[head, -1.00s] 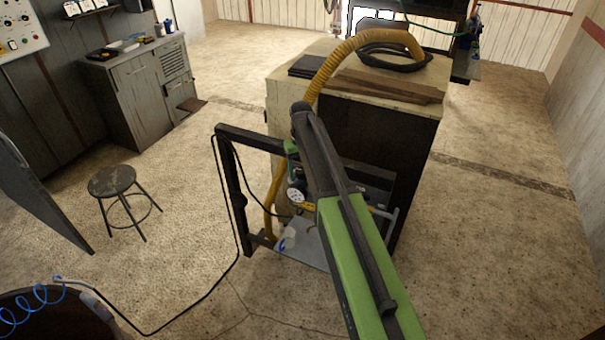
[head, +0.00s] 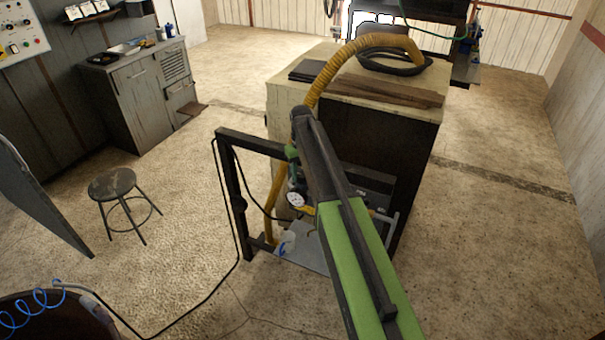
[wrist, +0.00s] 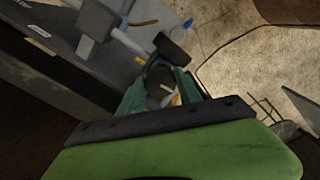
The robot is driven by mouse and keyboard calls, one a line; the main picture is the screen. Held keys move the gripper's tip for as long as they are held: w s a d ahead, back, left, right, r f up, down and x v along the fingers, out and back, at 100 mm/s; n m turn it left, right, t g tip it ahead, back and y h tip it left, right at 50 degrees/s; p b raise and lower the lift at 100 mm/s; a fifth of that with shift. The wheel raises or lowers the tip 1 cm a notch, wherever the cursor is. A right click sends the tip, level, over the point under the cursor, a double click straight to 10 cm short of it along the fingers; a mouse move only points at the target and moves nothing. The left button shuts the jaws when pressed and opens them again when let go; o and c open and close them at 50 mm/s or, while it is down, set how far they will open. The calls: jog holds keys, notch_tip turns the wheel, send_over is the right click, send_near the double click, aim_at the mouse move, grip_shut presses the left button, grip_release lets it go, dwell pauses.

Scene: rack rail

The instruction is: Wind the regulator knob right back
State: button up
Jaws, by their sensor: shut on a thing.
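My gripper (wrist: 160,78) shows in the wrist view, with one green finger on each side of a dark rounded thing. I take this to be the regulator knob (wrist: 158,93); the fingers are shut on it and hide much of it. In the head view my arm covers most of the regulator and the knob. A white-faced gauge (head: 295,200) shows just left of my arm, within the dark rack frame. Its needle is too small to read.
A dark upright post (head: 232,185) with a crossbar stands left of my arm. A yellow ribbed hose (head: 350,50) arches over the large cabinet (head: 300,100). A stool (head: 113,185) stands on open floor to the left. A black cable runs across the floor.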

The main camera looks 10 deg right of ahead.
jog(key=n, duration=0.4)
grip_shut()
jog(key=n, duration=0.4)
jog(key=shift+n, duration=0.4)
jog(key=n, duration=0.4)
jog(key=shift+s, duration=0.1)
grip_release()
jog(key=shift+a+n, duration=0.1)
jog(key=shift+n, duration=1.8)
jog(key=o, duration=1.4)
jog(key=shift+c, duration=0.2)
